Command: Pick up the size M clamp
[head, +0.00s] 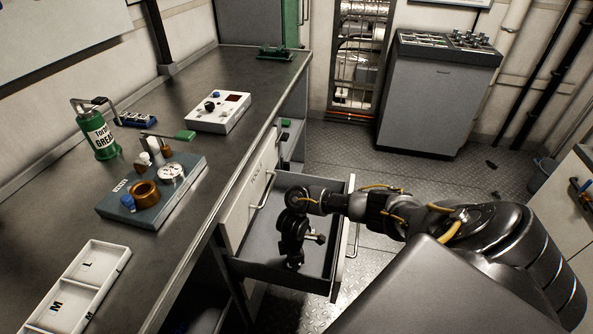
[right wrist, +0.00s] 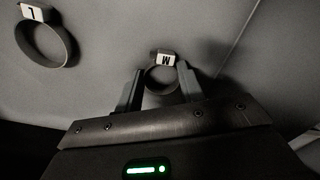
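The size M clamp (right wrist: 161,79) is a small dark ring with a white tab marked M, lying on the grey drawer floor in the right wrist view. My right gripper (right wrist: 160,88) is open, with one finger on each side of this ring; I cannot tell whether either finger touches it. In the head view my right gripper (head: 293,263) points down into the open drawer (head: 262,271), and the clamp is hidden there. My left gripper is not in view.
A larger clamp (right wrist: 43,42) marked L lies left of the M clamp. The drawer walls surround my right gripper. A white tray (head: 98,258) with L and M compartments sits on the counter (head: 150,262). A grease can (head: 98,136) and a blue-grey block (head: 188,198) stand farther back.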

